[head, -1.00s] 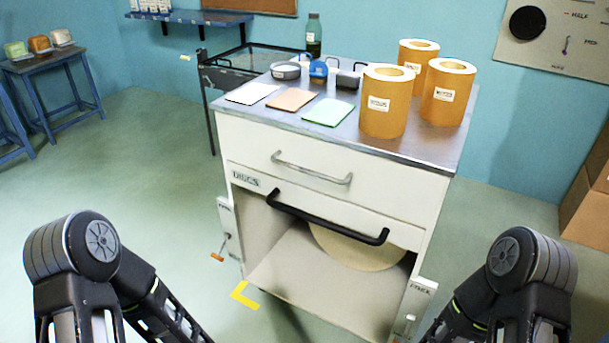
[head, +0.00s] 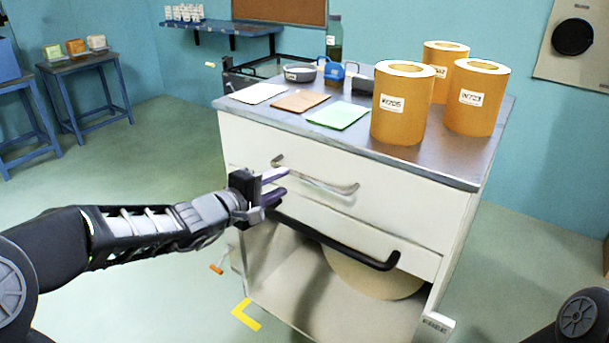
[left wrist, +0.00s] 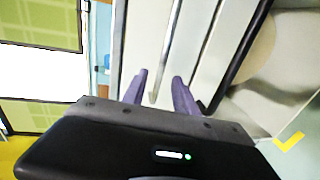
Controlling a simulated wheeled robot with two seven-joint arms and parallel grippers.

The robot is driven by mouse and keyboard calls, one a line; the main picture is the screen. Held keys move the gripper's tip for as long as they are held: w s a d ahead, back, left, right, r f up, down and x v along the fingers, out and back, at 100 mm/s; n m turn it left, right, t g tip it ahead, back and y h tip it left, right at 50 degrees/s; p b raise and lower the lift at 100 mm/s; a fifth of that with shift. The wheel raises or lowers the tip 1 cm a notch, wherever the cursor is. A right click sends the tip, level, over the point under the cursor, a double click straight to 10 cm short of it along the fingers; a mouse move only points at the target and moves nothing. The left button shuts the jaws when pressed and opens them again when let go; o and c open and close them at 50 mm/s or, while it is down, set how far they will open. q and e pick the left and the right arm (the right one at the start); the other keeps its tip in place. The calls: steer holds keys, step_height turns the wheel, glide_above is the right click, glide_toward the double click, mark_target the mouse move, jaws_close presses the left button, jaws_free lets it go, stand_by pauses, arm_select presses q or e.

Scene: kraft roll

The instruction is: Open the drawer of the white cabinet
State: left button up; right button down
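The white cabinet (head: 251,150) stands ahead of me with a metal top. Its upper drawer front carries a silver bar handle (head: 315,178), and the drawer looks shut. A black bar handle (head: 330,240) runs along the panel below it. My left gripper (head: 279,186) is open and empty in front of the drawer, at the left end of the silver handle. In the left wrist view its two fingers (left wrist: 159,88) are apart, with the silver handle (left wrist: 168,45) beyond them, apparently between their lines. I cannot tell whether they touch it. My right gripper is out of view.
Several orange rolls (head: 403,105), coloured sheets (head: 301,101), a blue object (head: 334,75) and a green bottle (head: 334,38) stand on the cabinet top. The cabinet's lower bay is open, with a round tan disc (head: 372,272) inside.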

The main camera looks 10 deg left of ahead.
mark_target(297, 176)
arm_select(q)
steer(key=shift+d+f, duration=0.1)
steer(key=shift+x, duration=3.95)
steer(key=shift+c, duration=0.2)
jaws_close()
steer(key=shift+f, duration=0.1)
